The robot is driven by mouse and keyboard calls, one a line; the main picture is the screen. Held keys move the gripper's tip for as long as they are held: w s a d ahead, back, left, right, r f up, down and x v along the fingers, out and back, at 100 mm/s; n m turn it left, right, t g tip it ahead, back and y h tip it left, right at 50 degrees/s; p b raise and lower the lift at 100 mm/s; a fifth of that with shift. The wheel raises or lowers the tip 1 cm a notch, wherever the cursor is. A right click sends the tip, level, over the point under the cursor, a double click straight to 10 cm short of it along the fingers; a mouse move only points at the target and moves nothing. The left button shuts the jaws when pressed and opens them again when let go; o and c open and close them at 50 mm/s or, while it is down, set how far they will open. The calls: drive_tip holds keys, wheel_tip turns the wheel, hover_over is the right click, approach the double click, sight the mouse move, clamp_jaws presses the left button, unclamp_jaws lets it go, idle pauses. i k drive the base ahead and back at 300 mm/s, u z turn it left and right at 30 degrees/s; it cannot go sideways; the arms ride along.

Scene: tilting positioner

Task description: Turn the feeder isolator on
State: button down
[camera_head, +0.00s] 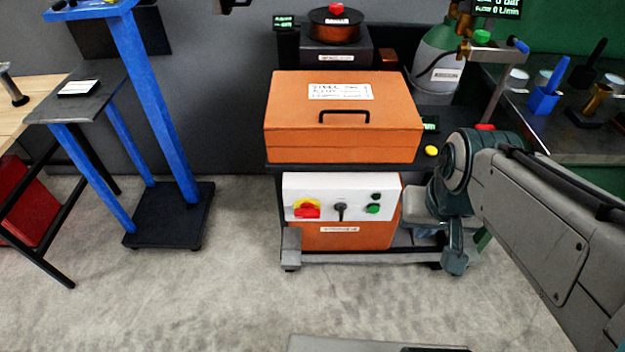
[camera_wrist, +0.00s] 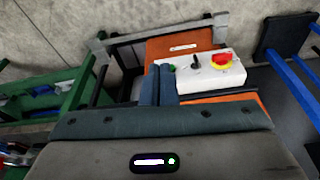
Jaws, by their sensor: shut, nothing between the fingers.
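A white control panel (camera_head: 325,185) is on the front of an orange unit low in the cart. At its left is a red rotary handle on a yellow plate (camera_head: 306,209), which looks like the isolator; it also shows in the wrist view (camera_wrist: 222,61). A black knob (camera_head: 340,210) is in the panel's middle, with a green button (camera_head: 373,209) at the right. The label below is unreadable. My gripper (camera_wrist: 158,70) is shut and empty, beside the panel's green-button end and away from the red handle. The handle's exact angle is hard to tell.
An orange lidded box (camera_head: 343,115) stands on the cart above the panel. A grey bar (camera_head: 375,258) runs along the cart's bottom front. A blue-legged stand (camera_head: 160,110) is to the left.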

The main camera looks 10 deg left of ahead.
sight(307, 210)
drive_tip(key=u, duration=0.45)
drive_tip(key=k, duration=1.2)
drive_tip(key=u, duration=1.05)
drive_tip(key=i, duration=1.15)
drive_tip(key=z, duration=0.8)
